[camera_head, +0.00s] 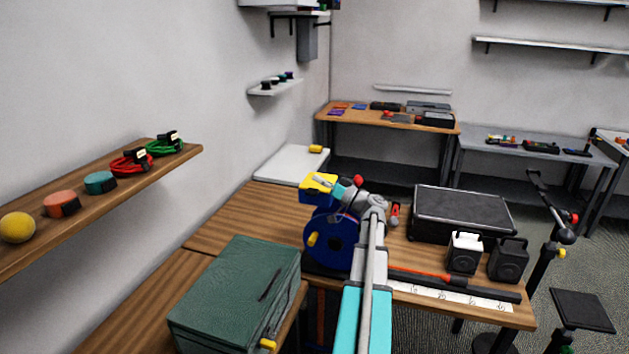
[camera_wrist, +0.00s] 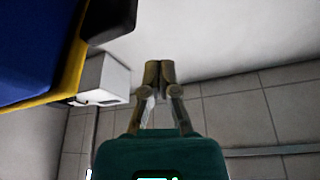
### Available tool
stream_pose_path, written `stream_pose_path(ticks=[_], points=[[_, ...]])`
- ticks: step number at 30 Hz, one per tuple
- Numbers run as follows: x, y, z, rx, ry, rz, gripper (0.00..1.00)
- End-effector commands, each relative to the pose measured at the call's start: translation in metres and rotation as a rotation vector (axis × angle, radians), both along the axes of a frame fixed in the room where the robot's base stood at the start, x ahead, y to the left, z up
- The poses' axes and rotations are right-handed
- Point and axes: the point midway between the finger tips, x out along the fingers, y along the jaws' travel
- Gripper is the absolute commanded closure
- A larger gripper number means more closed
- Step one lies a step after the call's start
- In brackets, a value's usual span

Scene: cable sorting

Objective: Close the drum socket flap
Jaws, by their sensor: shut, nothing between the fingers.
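The cable drum (camera_head: 328,246) stands on the wooden bench in the head view, with a blue round side and a yellow knob.
A green case (camera_head: 240,295) stands left of the drum. A wall shelf (camera_head: 130,185) with cables is at left.

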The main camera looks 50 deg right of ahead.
Motion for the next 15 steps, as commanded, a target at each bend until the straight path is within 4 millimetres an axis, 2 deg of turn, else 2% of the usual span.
stream_pose_path(ticks=[15], points=[[-0.062, -0.025, -0.027, 0.000, 0.000, 0.000, 1.00]])
